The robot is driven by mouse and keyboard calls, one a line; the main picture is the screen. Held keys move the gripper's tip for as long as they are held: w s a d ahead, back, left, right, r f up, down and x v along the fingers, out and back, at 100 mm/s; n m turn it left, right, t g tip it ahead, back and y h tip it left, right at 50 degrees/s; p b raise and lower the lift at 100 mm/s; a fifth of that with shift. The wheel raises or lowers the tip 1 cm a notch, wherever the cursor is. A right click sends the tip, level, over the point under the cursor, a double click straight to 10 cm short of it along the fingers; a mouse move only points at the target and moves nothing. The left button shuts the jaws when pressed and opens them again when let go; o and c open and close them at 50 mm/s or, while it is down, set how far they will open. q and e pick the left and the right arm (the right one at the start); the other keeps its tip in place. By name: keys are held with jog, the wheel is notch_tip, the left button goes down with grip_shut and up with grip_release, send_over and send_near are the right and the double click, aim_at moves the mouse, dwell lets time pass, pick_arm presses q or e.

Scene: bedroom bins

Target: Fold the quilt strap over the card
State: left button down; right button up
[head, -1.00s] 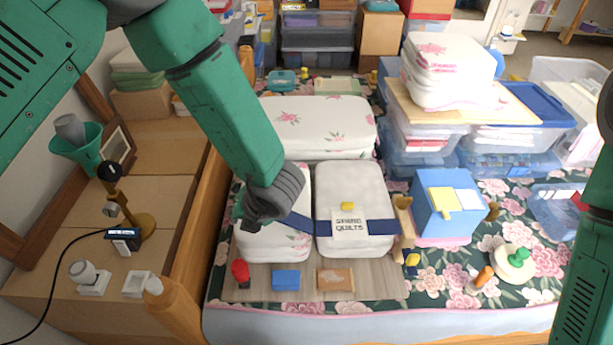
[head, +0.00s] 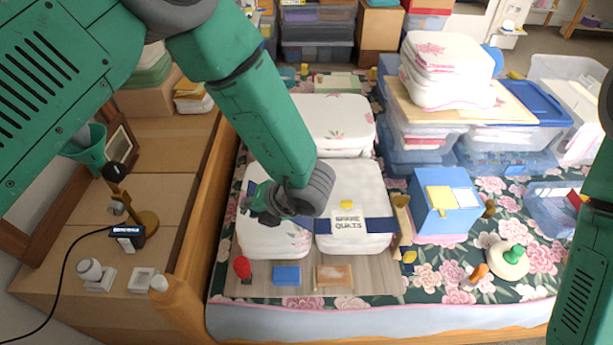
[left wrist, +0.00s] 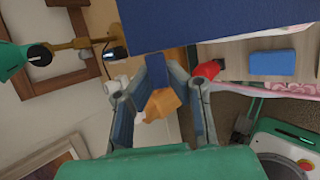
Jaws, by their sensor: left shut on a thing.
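A dark blue strap (head: 378,225) lies across two white folded quilts (head: 352,180) on a grey board. The card (head: 348,222), reading "SPARE QUILTS", sits against the strap on the right quilt, and its face is uncovered. My left gripper (head: 254,203) is over the left quilt, its fingers pointing left. In the left wrist view the strap (left wrist: 230,22) fills the top, and a narrow blue piece of it reaches between my left fingers (left wrist: 160,92), which are shut on it. My wrist hides part of the strap in the head view. My right gripper is out of view.
A yellow piece (head: 346,204) sits just above the card. A red object (head: 242,267), a blue block (head: 286,275) and a brown block (head: 334,276) lie along the board's front. A wooden post (head: 402,215) and blue box (head: 447,207) stand to the right.

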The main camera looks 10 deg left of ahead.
pick_arm(q)
jog(key=shift+w+a+r, duration=0.1)
jog(key=shift+a+r, duration=0.05)
jog(key=shift+a, duration=0.05)
jog(key=shift+w+d+r+y, duration=0.15)
jog(key=shift+d+r+y, duration=0.3)
jog(key=shift+d, duration=0.1)
jog(key=shift+w+d+r+y, duration=0.15)
jog(key=shift+d+r+y, duration=0.4)
jog(key=shift+d, duration=0.1)
jog(key=shift+w+d+r+m+y, duration=0.15)
jog(key=shift+d+r+y, duration=0.25)
jog(key=shift+d, duration=0.3)
jog(key=shift+w+d+r+m+y, duration=0.15)
jog(key=shift+d+r+y, duration=0.25)
jog(key=shift+d, duration=0.25)
